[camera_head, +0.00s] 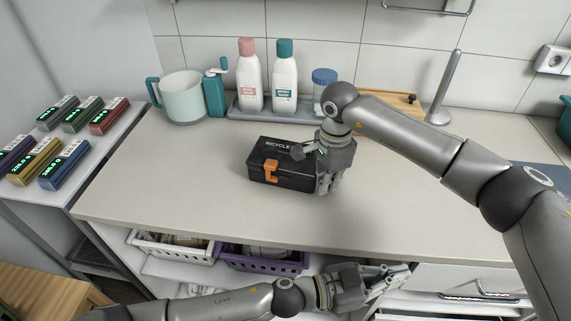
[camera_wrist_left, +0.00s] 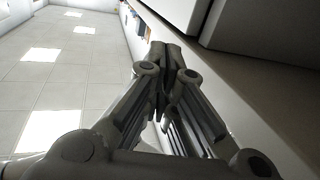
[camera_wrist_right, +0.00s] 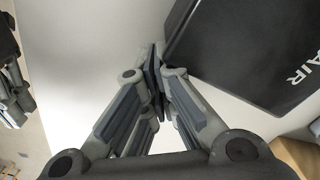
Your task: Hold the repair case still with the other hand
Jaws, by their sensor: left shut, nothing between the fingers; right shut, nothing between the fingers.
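The repair case (camera_head: 283,176) is a black box with an orange front latch and the word BICYCLE on its lid. It sits closed and flat on the counter, and its right end is partly hidden by my right gripper (camera_head: 325,188). That gripper is shut and empty, pointing down beside the case's right end; I cannot tell whether they touch. In the right wrist view the shut fingers (camera_wrist_right: 155,70) are beside the dark lid (camera_wrist_right: 255,50). My left gripper (camera_head: 400,272) is shut and empty, low in front of the counter; its fingers (camera_wrist_left: 172,60) are together in the left wrist view.
A tray (camera_head: 238,110) with bottles, a jug (camera_head: 183,97) and a metal stand (camera_head: 443,90) are at the back of the counter (camera_head: 170,190). Coloured blocks lie on a side surface at left. White and purple baskets (camera_head: 265,263) are under the counter. The counter's front is clear.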

